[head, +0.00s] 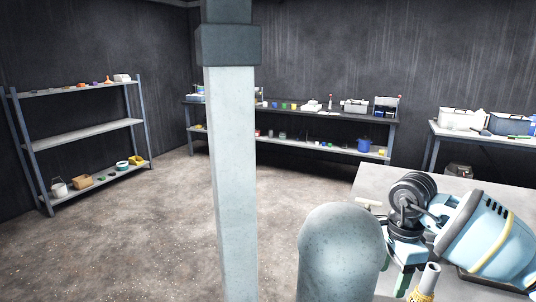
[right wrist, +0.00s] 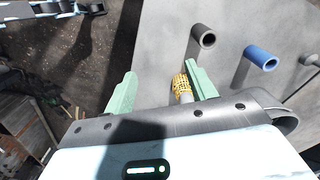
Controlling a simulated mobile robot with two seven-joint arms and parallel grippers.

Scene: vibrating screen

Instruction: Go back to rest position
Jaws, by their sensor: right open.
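My right gripper (head: 398,268) is at the lower right of the head view, over the front of a grey table (head: 367,182). In the right wrist view its two green fingers (right wrist: 160,78) stand apart. A tube with a yellow mesh part (right wrist: 181,84) shows beside the right-hand finger; I cannot tell whether they touch. This tube also shows in the head view (head: 430,277), by the gripper. My left gripper is not in view.
A grey tube (right wrist: 203,37) and a blue tube (right wrist: 262,57) stand on the table. Shelves (head: 85,137) and a workbench (head: 300,113) line the walls. Open floor (head: 150,235) lies at left.

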